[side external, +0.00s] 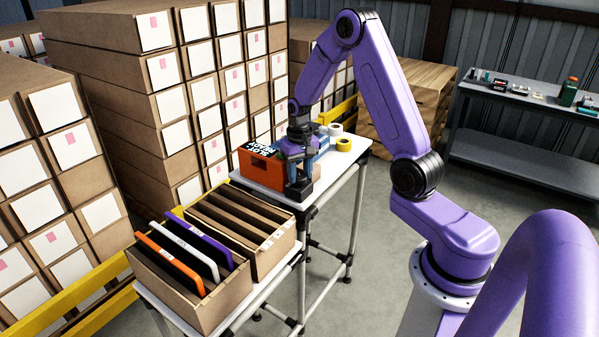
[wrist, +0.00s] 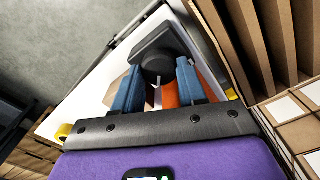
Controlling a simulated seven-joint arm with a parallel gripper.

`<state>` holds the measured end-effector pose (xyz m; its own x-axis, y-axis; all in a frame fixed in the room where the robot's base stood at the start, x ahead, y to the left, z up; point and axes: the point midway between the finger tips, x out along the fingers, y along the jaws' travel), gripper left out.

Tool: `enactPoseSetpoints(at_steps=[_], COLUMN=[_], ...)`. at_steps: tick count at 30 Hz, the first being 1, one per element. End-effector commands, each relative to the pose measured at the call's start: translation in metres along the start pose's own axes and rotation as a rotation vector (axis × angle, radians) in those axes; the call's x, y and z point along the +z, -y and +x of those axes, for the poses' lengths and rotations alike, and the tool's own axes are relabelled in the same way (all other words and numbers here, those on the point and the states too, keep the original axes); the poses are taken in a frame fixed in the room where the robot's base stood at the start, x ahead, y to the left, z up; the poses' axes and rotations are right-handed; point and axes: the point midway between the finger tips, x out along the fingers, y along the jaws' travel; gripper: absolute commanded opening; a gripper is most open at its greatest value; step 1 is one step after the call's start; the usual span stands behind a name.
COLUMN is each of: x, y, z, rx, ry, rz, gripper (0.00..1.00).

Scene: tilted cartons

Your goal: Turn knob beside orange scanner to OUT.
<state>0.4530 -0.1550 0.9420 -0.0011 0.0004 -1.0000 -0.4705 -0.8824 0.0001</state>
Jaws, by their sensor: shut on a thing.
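A black knob (wrist: 158,64) stands on a dark block (wrist: 152,42) in the wrist view. My gripper (wrist: 157,82) has its two blue fingers on either side of the knob and is shut on it. In the side view my gripper (side external: 298,165) points down at the dark block (side external: 299,187) near the front corner of the white table. An orange box (side external: 262,173) with a black top and white lettering stands just left of it; part of the orange shows behind the fingers in the wrist view. No OUT mark or knob setting is readable.
Two open cartons stand tilted in front; the left one (side external: 178,301) holds orange, white and purple-edged panels, the right one (side external: 262,255) brown dividers. Yellow (side external: 344,145) and white (side external: 335,129) tape rolls lie behind my gripper. Stacked cartons (side external: 150,90) line the left.

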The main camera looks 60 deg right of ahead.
Motion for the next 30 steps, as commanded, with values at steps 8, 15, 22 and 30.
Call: enactPoseSetpoints(at_steps=[8,15,22,30], x=[-0.0007,-0.0008,-0.0007,-0.0006], y=[0.0003,0.0002,0.0001,0.0000], z=[-0.0011,-0.0012,-0.0009,-0.0027], rx=[-0.001,-0.001,-0.001,0.000], ry=[-0.003,-0.003,-0.003,-0.002], rz=[0.034,0.034,0.034,0.034], gripper=[0.11,0.11,0.67,0.67])
